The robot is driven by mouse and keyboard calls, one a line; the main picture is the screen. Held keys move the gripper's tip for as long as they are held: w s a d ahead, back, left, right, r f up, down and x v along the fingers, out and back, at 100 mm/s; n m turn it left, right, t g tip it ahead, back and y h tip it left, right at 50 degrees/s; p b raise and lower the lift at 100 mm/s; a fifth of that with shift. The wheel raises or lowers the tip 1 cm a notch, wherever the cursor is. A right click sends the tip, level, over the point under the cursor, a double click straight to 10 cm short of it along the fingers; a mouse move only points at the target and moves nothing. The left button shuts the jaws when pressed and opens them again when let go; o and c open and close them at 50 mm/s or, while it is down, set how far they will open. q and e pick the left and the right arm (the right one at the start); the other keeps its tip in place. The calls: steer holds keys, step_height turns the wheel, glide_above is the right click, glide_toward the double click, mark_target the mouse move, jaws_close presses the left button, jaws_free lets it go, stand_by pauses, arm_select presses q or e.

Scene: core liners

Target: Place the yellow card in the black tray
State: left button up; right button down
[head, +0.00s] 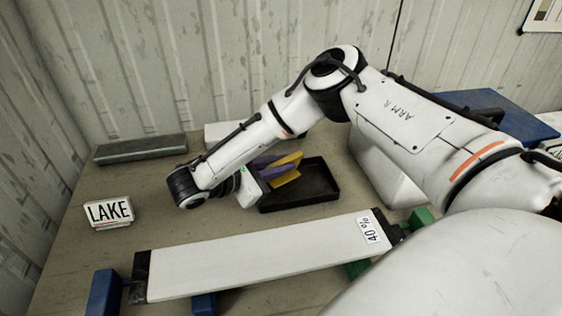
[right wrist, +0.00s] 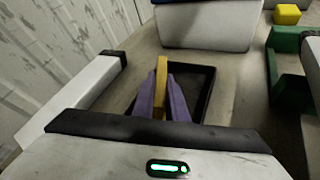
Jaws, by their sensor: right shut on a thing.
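The yellow card (head: 288,179) is held between the purple fingers of my right gripper (head: 275,167). In the right wrist view the card (right wrist: 161,88) stands edge-on between the two fingers (right wrist: 162,100). The black tray (head: 325,190) lies flat on the table under and to the right of the fingers, and its inside looks otherwise empty. In the right wrist view the tray (right wrist: 207,85) is behind the card. I cannot tell whether the card touches the tray floor. My left gripper is not in view.
In front lies a long white liner (head: 255,258) labelled 40 %, on blue (head: 104,292) and green (head: 420,218) supports. A LAKE sign (head: 109,212) stands at left. A grey bar (head: 140,149) lies at back left, a blue object (head: 490,108) at back right.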

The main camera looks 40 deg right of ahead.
mark_target(284, 176)
step_height(284, 176, down, 4)
steer(key=shift+r, duration=0.1)
steer(key=c, duration=1.8)
jaws_free()
steer(key=shift+o, duration=0.2)
steer(key=v, duration=0.7)
steer(key=shift+a+r, duration=0.1)
steer(key=shift+a, duration=0.15)
steer(key=shift+d, duration=0.1)
steer(key=x, duration=0.7)
steer(key=shift+d, duration=0.15)
steer(key=shift+r, duration=3.75)
steer(key=shift+f, duration=0.1)
